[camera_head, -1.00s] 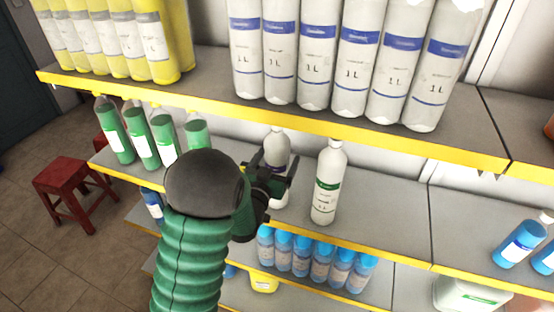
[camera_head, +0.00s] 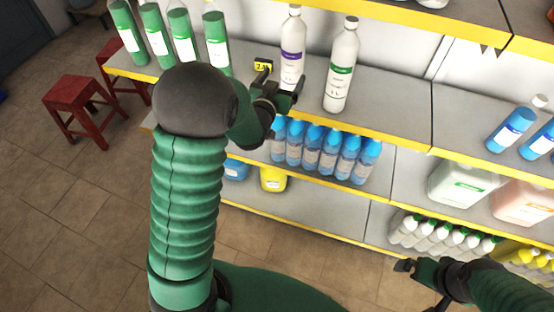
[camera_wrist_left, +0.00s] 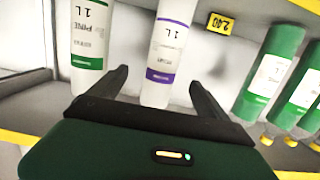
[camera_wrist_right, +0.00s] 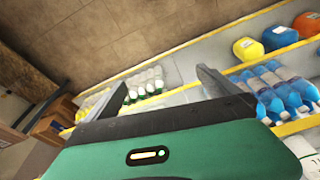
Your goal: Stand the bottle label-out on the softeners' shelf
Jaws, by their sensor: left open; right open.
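A white bottle with a purple label (camera_head: 291,55) stands upright on the shelf (camera_head: 390,102), its label facing out. It also shows in the left wrist view (camera_wrist_left: 166,48), where the picture is upside down. My left gripper (camera_head: 282,86) is open in front of this bottle. In the left wrist view its fingers (camera_wrist_left: 160,88) are spread on either side of the bottle; I cannot tell whether they touch it. My right gripper (camera_head: 421,284) is open and empty, low at the right, away from the bottle.
A white bottle with a green label (camera_head: 341,68) stands to the right on the same shelf. Green bottles (camera_head: 183,35) stand to the left, and a yellow price tag (camera_head: 263,66) is beside the purple-label bottle. Red stools (camera_head: 75,105) stand on the floor.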

